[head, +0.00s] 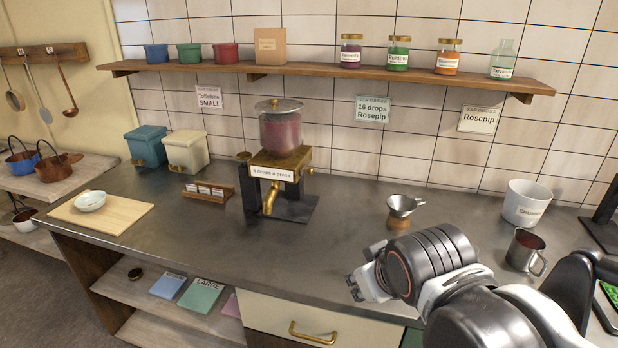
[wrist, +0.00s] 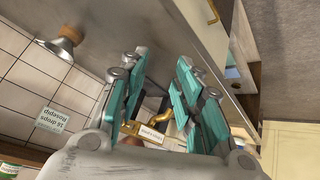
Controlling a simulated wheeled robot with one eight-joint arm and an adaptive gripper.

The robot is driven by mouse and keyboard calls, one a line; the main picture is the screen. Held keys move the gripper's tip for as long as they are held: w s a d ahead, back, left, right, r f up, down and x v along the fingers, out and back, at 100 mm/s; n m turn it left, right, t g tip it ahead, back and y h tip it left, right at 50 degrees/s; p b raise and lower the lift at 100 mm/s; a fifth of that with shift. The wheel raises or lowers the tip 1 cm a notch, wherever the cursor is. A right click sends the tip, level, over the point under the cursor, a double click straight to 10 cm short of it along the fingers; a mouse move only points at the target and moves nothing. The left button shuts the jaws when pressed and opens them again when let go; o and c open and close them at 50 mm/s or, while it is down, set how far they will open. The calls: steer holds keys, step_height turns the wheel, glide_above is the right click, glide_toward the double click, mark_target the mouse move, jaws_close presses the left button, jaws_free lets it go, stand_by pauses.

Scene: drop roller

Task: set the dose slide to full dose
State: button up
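The dispenser (head: 283,160) stands on the counter, a glass jar of dark red contents on a brass body. Its front label reads about "5 drops a press", with a brass spout below. A round brass knob (head: 243,156) sits at its left and a smaller brass piece (head: 309,171) at its right; I cannot tell which is the dose slide, or its setting. My gripper (head: 358,285) is right and in front of the dispenser, apart from it. In the wrist view my gripper (wrist: 160,70) is open and empty, and the dispenser's spout (wrist: 154,121) shows between the teal-padded fingers.
A funnel on a stand (head: 402,209), a metal mug (head: 525,250) and a white pot (head: 525,203) stand to the right. A card rack (head: 208,192) and a cutting board (head: 101,212) are left. Cards on the wall read "16 drops Rosepip" (head: 373,110) and "Rosepip". The counter before the dispenser is clear.

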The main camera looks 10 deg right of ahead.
steer(key=w+n+h, duration=0.1)
steer(key=w+n, duration=0.1)
steer(key=w, duration=0.1)
steer(key=w+d+r+n+t+p, duration=0.1)
steer(key=w+n, duration=0.2)
steer(key=w+d+r+n+h, duration=0.1)
steer(key=w+n, duration=0.2)
steer(key=shift+w+d+r+t+h+p, duration=0.2)
steer(key=shift+w+d+t+h+p, duration=0.05)
steer(key=shift+w+t+h+p, duration=0.1)
jaws_close()
steer(key=w+a+r+n+t+h+p, duration=0.1)
steer(key=w+n+t, duration=0.1)
steer(key=w+n, duration=0.45)
steer(key=w+a+r+n+t+h+p, duration=0.1)
steer(key=w+a+n+t+p, duration=0.1)
steer(key=w+n, duration=0.45)
steer(key=shift+w+a+f+n+t+y+p, duration=0.15)
steer(key=shift+a+f+n+t, duration=0.2)
steer(key=shift+a+n, duration=0.9)
steer(key=shift+a+f+n+t+p, duration=0.2)
steer(key=shift+a+f+n+t, duration=0.3)
steer(key=shift+n, duration=1.25)
steer(key=shift+w+a+f+n+t+y+p, duration=0.1)
steer(key=shift+a+n+t+p, duration=0.1)
steer(key=shift+a+n, duration=1.1)
steer(key=shift+d, duration=0.25)
